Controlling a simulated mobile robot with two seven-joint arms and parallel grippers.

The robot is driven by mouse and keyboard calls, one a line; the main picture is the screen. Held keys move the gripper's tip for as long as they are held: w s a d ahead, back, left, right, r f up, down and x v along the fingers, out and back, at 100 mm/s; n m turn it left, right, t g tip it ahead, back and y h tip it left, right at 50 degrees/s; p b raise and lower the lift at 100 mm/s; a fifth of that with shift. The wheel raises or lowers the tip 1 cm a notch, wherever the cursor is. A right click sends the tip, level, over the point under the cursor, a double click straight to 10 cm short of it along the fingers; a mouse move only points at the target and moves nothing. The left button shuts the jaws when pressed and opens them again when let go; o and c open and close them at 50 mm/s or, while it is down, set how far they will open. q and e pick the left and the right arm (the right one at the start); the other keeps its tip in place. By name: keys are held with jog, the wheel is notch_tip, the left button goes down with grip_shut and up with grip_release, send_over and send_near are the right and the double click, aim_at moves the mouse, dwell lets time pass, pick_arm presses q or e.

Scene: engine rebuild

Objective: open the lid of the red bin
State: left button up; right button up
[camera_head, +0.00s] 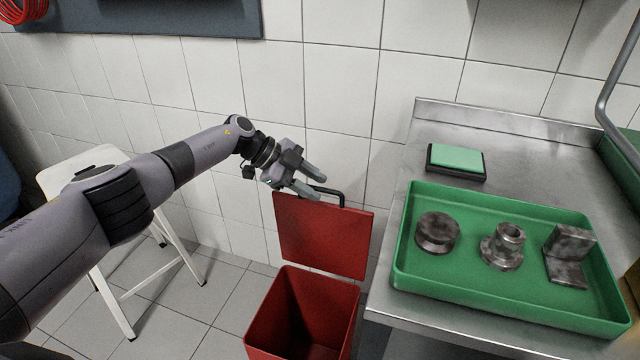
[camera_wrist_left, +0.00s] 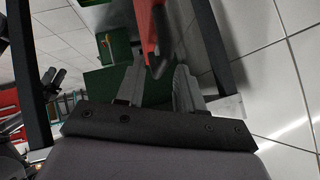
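The red bin (camera_head: 302,312) stands on the floor left of the steel bench, its inside visible. Its red lid (camera_head: 322,238) stands upright at the back of the bin, raised off the opening. A black handle (camera_head: 336,193) sits at the lid's top edge. My left gripper (camera_head: 317,183) is just above and left of the lid's top edge, with its two fingers apart beside the handle. In the left wrist view the fingers (camera_wrist_left: 158,82) are apart, with a red part, likely the lid (camera_wrist_left: 147,32), near them; I cannot tell whether they touch. My right gripper is not seen.
A green tray (camera_head: 405,262) with several metal parts lies on the steel bench (camera_head: 425,150) at right. A green-topped black pad (camera_head: 456,160) lies behind it. A white stool (camera_head: 75,165) stands at left. A tiled wall is close behind the bin.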

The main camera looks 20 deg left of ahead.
pick_arm(q)
jog(key=v, duration=0.3)
jog(key=shift+s+a+r+p, duration=0.1)
jog(key=shift+a+r+p, duration=0.15)
jog(key=shift+p, duration=0.15)
jog(key=shift+s+a+r, duration=0.1)
jog(key=shift+a+r, duration=0.1)
